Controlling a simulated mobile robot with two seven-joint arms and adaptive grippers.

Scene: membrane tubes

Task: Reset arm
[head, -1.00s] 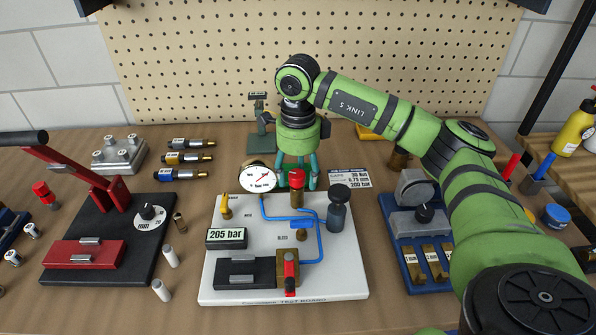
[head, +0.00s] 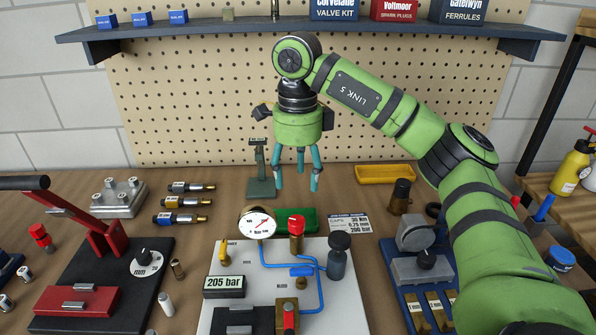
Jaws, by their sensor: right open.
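My right gripper (head: 297,180) hangs from the green right arm, fingers pointing down. It is open and empty, in the air above the back part of the bench, behind the white test board (head: 345,305). Its teal fingers are spread apart, with no object between them. The test board carries a round gauge (head: 257,223), a display reading 205 bar (head: 223,286), a red-capped valve (head: 296,232) and blue tubing (head: 320,290). My left gripper is not in view.
A green tray (head: 309,217) lies behind the board and a yellow tray (head: 385,174) behind to the right. A red lever press (head: 98,235) stands left. A blue fixture (head: 415,300) sits under my right arm. A shelf (head: 300,33) crosses above the pegboard.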

